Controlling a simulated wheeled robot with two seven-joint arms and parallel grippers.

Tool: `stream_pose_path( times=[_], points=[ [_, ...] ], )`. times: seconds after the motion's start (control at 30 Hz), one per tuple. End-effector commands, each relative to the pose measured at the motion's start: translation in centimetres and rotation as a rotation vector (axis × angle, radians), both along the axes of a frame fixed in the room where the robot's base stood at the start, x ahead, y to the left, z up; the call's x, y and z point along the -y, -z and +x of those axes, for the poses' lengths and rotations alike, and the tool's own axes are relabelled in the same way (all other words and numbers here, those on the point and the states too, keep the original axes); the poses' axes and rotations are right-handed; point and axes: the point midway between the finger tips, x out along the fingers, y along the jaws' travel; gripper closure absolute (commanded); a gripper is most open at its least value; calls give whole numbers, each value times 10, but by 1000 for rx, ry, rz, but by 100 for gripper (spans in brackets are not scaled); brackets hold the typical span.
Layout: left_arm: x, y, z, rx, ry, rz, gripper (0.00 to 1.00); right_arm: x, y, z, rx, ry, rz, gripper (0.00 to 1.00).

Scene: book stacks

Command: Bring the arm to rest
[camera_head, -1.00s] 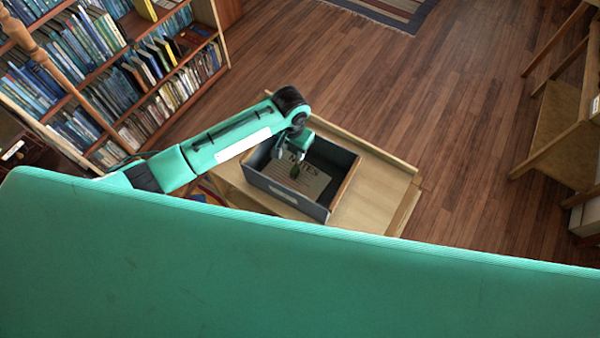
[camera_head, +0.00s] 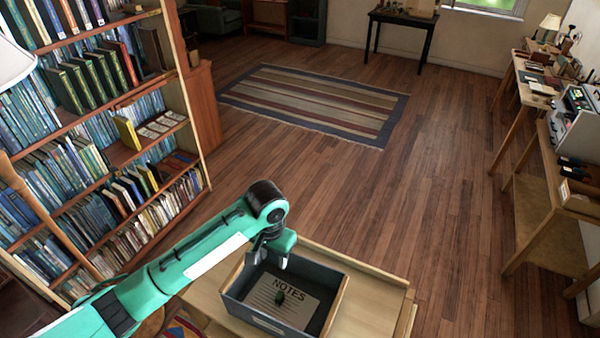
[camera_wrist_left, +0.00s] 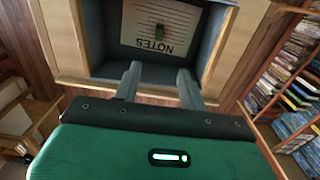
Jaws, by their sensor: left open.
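My left gripper (camera_head: 268,262) hangs at the end of my teal left arm, over the left rear part of a dark grey box. In the left wrist view its two fingers (camera_wrist_left: 160,88) are spread apart with nothing between them. The box (camera_head: 262,318) stands on a light wooden table and also shows in the left wrist view (camera_wrist_left: 92,35). Inside it lies a sheet marked NOTES (camera_head: 297,306) with a small dark green object (camera_head: 280,297) on it. My right gripper is not in view.
The light wooden table (camera_head: 372,305) has bare surface right of the box. A full bookcase (camera_head: 165,100) stands at the left. A desk with several items (camera_head: 535,75) runs along the right. Open wood floor (camera_head: 420,170) and a striped rug (camera_head: 315,100) lie beyond.

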Motion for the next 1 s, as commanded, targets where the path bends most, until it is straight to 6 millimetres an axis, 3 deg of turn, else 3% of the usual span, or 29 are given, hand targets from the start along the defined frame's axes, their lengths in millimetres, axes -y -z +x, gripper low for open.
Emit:
stream_pose_path(
  times=[0.27, 0.6, 0.77, 1.0],
  points=[
    [8, 10, -16, 9, 16, -44, 58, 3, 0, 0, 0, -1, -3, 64],
    [20, 33, -77, 92, 23, -200, 58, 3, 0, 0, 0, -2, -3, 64],
    [11, 40, -104, 140, -7, -240, 58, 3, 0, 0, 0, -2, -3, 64],
    [-19, 46, -147, 210, -77, -245, 58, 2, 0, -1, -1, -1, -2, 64]
  ],
)
